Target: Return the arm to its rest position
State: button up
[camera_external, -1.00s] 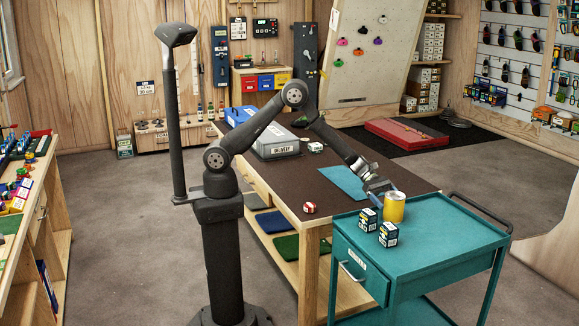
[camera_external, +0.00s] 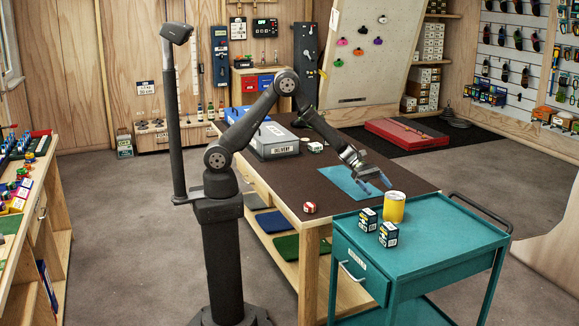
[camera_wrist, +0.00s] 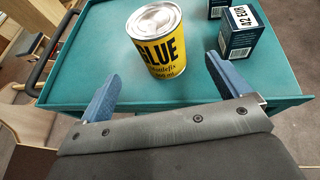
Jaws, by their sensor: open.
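My gripper (camera_external: 376,183) is open and empty, with blue fingers, above the right end of the brown-topped table near the teal cart. In the wrist view its two fingers (camera_wrist: 158,85) stand wide apart with nothing between them. A yellow glue can (camera_external: 394,208) stands upright on the cart, just beyond and apart from the fingers. It also shows in the wrist view (camera_wrist: 157,48), with its label reading GLUE. My arm is bent, with its elbow raised over the table.
Two dark boxes (camera_external: 368,220) (camera_external: 388,234) stand beside the can on the teal cart (camera_external: 440,235). The brown table (camera_external: 300,190) holds a blue mat (camera_external: 352,180), a red and white roll (camera_external: 310,208) and a grey DELIVERY box (camera_external: 272,143). The cart's right side is clear.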

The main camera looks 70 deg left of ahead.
aim_at(401, 213)
jog(key=x, duration=1.1)
jog(key=shift+d+f, duration=0.2)
jog(key=shift+d, duration=0.1)
jog(key=shift+a+r, duration=0.1)
jog(key=shift+r, duration=1.6)
jog(key=shift+o, duration=0.8)
